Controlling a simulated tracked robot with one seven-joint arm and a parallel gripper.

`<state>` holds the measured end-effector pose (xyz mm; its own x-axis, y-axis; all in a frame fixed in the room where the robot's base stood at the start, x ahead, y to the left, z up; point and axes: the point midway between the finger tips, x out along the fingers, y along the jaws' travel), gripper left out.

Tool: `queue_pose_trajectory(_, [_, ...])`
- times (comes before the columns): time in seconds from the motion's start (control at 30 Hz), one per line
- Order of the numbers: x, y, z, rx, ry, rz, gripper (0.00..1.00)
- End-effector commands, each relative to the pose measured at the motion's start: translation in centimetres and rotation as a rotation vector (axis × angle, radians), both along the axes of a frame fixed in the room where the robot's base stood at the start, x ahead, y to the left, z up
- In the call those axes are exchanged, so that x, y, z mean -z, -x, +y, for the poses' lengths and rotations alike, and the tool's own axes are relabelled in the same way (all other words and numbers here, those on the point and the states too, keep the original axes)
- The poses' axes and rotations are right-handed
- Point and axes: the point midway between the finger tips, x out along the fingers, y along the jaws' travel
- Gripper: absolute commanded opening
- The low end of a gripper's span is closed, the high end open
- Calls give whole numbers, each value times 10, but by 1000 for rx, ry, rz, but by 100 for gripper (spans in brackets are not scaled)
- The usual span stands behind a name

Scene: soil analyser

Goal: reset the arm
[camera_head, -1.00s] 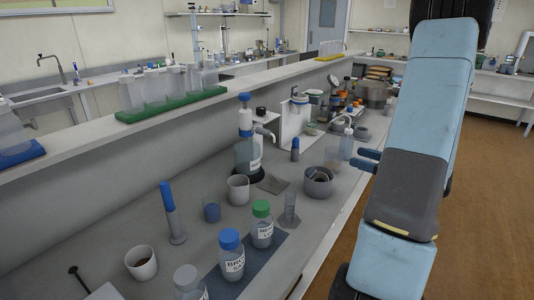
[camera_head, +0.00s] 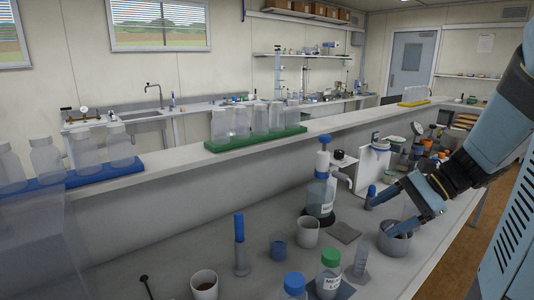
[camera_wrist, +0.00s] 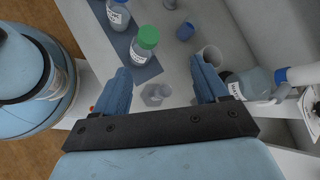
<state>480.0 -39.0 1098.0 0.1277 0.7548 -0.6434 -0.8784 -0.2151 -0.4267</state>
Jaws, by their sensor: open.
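My gripper (camera_head: 406,205) is at the right of the head view, above the right part of the lab bench (camera_head: 190,262). Its two blue fingers are spread apart, with nothing between them. In the wrist view, my gripper (camera_wrist: 160,76) shows the same open fingers from behind, pointing over the bench. A clear cylinder (camera_wrist: 155,94) shows below the gap between them. The green-capped bottle (camera_wrist: 146,40) appears beyond the left finger, and a pale beaker (camera_wrist: 208,56) beside the right finger. No contact with any object is visible.
A blue-topped dispenser bottle (camera_head: 320,190), a grey bowl (camera_head: 394,238) and a green-capped bottle (camera_head: 329,272) stand near my arm. A raised shelf (camera_head: 180,160) holds a green rack (camera_head: 255,139) and a blue rack (camera_head: 75,177). Brown floor (camera_head: 455,262) is open at right.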

Motion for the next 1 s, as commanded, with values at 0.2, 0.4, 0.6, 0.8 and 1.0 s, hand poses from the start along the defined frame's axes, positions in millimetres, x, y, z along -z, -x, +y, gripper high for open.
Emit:
queue_pose_trajectory(0.2, [-12,31,25,-232,263,-139,73])
queue_pose_trajectory(0.4, [-23,54,34,-431,503,-291,73])
queue_pose_trajectory(0.6, [-39,71,38,-615,744,-470,73])
queue_pose_trajectory(0.8, [-61,82,39,-763,962,-650,73])
queue_pose_trajectory(1.0, [-75,88,39,-841,1084,-756,73])
